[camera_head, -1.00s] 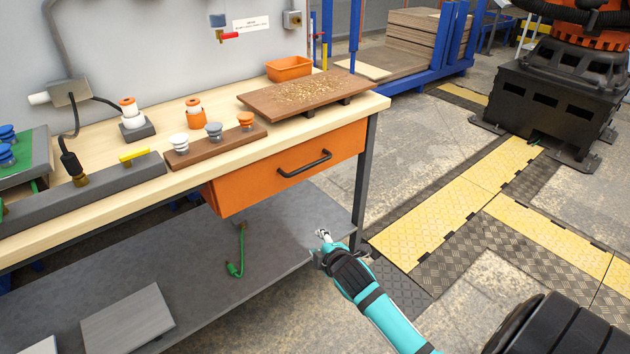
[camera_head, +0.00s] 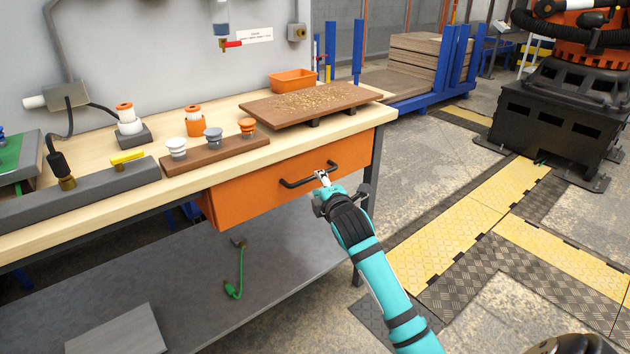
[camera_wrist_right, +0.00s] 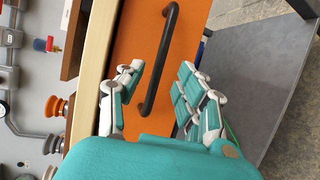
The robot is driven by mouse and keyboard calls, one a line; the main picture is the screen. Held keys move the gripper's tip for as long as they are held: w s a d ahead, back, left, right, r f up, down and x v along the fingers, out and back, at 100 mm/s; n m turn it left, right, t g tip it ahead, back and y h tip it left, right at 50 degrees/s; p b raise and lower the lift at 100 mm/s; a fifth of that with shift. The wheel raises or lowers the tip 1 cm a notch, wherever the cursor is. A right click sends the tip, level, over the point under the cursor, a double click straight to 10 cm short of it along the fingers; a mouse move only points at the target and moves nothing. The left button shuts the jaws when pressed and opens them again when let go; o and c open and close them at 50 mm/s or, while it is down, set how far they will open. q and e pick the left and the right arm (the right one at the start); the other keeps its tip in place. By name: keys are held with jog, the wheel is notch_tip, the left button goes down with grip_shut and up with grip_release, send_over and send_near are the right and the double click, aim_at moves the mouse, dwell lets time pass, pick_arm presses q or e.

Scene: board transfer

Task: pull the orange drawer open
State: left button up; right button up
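My right gripper (camera_head: 322,178) is at the right end of the handle in the head view. In the right wrist view the gripper (camera_wrist_right: 155,95) is open, and the black handle (camera_wrist_right: 158,60) lies between its two teal-and-grey fingers, in front of the orange drawer front (camera_wrist_right: 135,35). I cannot tell whether the fingers touch the handle.
The bench top (camera_head: 215,180) carries a brown board (camera_head: 262,108) with chips on it, a strip with several insulators (camera_head: 213,138) and an orange bin (camera_head: 293,80). A grey lower shelf (camera_head: 190,285) with a green cable (camera_head: 238,275) lies beneath.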

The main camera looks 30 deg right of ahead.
pick_arm(q)
jog(key=shift+b+v, duration=0.5)
jog(key=shift+v, duration=2)
pick_arm(e)
jog(key=shift+x, duration=3.05)
pick_arm(q)
jog(key=shift+a, duration=0.1)
pick_arm(e)
grip_shut()
